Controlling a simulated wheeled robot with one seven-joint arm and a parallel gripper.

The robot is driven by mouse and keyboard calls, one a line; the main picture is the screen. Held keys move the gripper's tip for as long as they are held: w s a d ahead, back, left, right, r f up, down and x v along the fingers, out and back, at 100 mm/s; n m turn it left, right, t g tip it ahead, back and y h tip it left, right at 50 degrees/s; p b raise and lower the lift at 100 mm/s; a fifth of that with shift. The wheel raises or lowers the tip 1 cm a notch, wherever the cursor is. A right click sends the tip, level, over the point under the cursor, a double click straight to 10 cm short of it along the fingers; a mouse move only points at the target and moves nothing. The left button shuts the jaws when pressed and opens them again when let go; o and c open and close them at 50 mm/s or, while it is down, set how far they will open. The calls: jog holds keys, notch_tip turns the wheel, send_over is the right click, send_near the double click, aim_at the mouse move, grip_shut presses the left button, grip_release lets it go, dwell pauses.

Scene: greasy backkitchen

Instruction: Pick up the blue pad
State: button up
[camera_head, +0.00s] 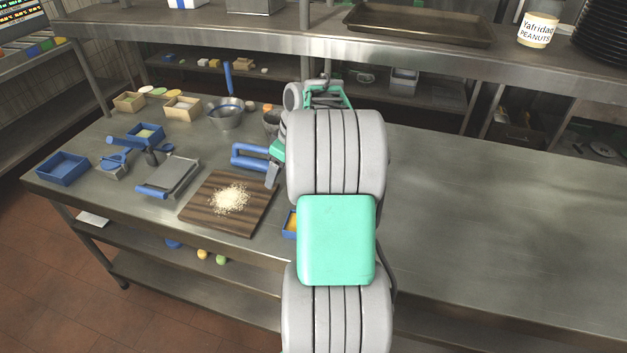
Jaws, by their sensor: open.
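No flat blue pad can be made out for certain. A blue piece (250,157) with two bars lies on the steel table just left of my gripper (275,162). It may be the pad, but its right end is partly hidden by my gripper. My gripper is open, with a teal part and a grey finger showing low over the table. The rest is hidden behind my arm. I cannot tell whether the gripper touches the blue piece.
A wooden board (240,218) with pale crumbs lies left of my arm. A grey tray (180,170), a blue box (50,172), a metal bowl (222,118) and small boxes crowd the left. A steel shelf (440,55) overhangs the back. The table's right side is clear.

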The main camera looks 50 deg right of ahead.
jog(key=shift+n, duration=0.5)
jog(key=s+d+f, duration=0.1)
jog(key=d, duration=0.3)
jog(key=s+d+f, duration=0.2)
jog(key=d, duration=0.2)
jog(key=s+d+f, duration=0.1)
jog(key=d, duration=0.4)
jog(key=shift+s+d+f+p, duration=0.1)
jog(key=shift+s+f+p, duration=0.15)
jog(key=shift+s+p, duration=0.15)
jog(key=shift+t, duration=0.3)
jog(key=p+x, duration=0.2)
jog(key=x, duration=0.5)
jog(key=shift+w+f, duration=0.2)
jog(key=shift+f, duration=0.15)
jog(key=c, duration=1.4)
grip_shut()
jog(key=shift+r, duration=0.1)
notch_tip(320, 180, up, 3)
jog(key=shift+f+b, duration=0.15)
jog(key=shift+b, duration=0.7)
jog(key=s+d+r, duration=0.6)
jog(key=s+r, duration=0.4)
jog(key=s, duration=0.2)
jog(key=shift+s+d+b, duration=0.15)
jog(key=shift+d+b, duration=0.1)
jog(key=shift+b, duration=0.15)
jog(key=shift+r, duration=0.1)
